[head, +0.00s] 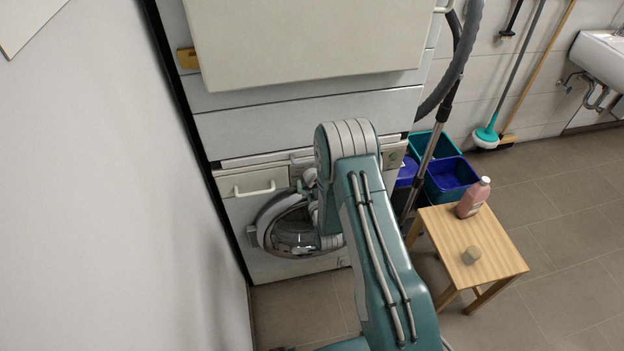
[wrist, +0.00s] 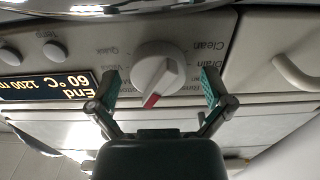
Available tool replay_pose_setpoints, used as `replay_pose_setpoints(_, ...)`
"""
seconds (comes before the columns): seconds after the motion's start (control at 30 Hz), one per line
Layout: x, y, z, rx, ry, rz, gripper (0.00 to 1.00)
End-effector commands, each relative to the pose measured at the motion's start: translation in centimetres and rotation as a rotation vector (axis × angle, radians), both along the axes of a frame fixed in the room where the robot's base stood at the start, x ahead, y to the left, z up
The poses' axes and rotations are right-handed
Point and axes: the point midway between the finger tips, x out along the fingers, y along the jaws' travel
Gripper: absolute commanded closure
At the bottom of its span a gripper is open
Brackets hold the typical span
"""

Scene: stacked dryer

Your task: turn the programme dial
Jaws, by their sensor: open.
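The programme dial (wrist: 158,76) is a round light-grey knob with a raised grip bar and a red pointer mark, on the machine's control panel. It shows in the wrist view, upside down, with printed labels such as "Clean", "Drain" and "Quick" around it. My gripper (wrist: 160,90) is open, with one green-padded finger on each side of the dial and gaps visible between the fingers and the knob. Whether the fingertips reach the dial's depth I cannot tell. In the head view my arm hides the dial and my gripper; the washing machine (head: 268,182) stands beyond it.
A lit display (wrist: 48,88) reads "End 60 °C 1200". A drawer handle (wrist: 296,74) is at right. The round door (head: 285,228) is below the panel. A wooden stool (head: 450,230) with a pink bottle (head: 473,197) stands right. A wall (head: 110,200) is close left.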

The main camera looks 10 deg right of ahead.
Motion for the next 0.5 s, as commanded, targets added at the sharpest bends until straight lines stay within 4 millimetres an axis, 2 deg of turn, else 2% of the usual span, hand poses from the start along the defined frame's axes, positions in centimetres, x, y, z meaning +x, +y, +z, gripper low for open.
replay_pose_setpoints(0.1,0.68,-0.01,0.02,0.000,0.000,0.000,0.00)
replay_pose_setpoints(0.37,0.78,-0.02,0.01,0.000,0.001,0.000,0.00)
replay_pose_setpoints(0.4,0.78,-0.02,0.01,0.000,0.001,0.000,0.18)
replay_pose_setpoints(0.47,0.77,-0.02,0.01,0.000,0.001,0.000,0.45)
replay_pose_setpoints(0.5,0.77,-0.02,0.01,0.000,0.001,0.000,0.62)
